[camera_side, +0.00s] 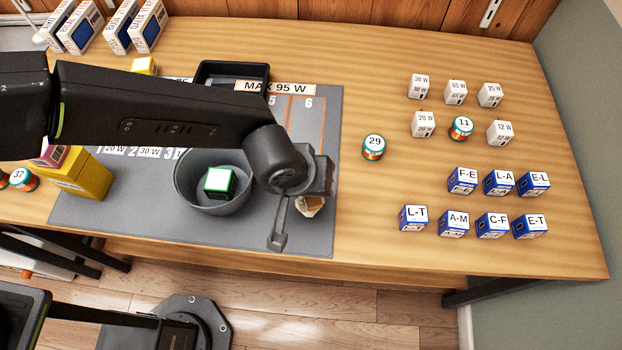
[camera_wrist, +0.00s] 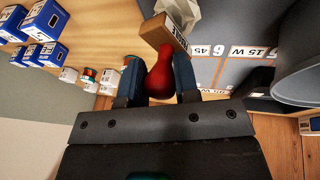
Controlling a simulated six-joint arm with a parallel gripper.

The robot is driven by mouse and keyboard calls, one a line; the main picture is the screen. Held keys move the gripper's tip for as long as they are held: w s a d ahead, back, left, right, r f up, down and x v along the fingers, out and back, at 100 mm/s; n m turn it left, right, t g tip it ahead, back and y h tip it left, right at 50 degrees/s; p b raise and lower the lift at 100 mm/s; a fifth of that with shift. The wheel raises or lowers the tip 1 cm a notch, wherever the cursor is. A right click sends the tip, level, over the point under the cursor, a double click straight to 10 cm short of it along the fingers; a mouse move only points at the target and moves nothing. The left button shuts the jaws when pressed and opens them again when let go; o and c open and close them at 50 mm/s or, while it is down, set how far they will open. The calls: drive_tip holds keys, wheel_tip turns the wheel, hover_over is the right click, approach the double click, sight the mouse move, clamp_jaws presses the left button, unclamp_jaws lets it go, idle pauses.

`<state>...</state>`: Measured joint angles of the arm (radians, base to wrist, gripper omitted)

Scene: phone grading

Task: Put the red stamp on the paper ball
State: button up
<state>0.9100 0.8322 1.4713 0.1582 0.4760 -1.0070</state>
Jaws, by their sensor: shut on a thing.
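The red stamp (camera_wrist: 159,78) has a red rounded handle and a wooden block (camera_wrist: 166,32) at its end. My gripper (camera_wrist: 158,74) is shut on the red handle, with one dark finger on each side. The paper ball (camera_wrist: 190,12), pale and crumpled, shows at the top edge of the wrist view, just beyond the wooden block. I cannot tell whether block and ball touch. In the side view, my gripper (camera_side: 279,240) is over the right part of the grey mat, and a small pale and brown shape (camera_side: 310,206) shows behind it, partly hidden.
A grey bowl (camera_side: 183,186) holding a green-edged cube (camera_side: 219,182) stands close left of my gripper. A yellow box (camera_side: 82,176) is farther left. A black tray (camera_side: 232,70) is behind my arm. White, blue and round labelled items fill the table's right side.

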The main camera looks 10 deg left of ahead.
drive_tip(key=shift+f, duration=0.15)
drive_tip(key=o, duration=0.9)
drive_tip(key=v, duration=1.2)
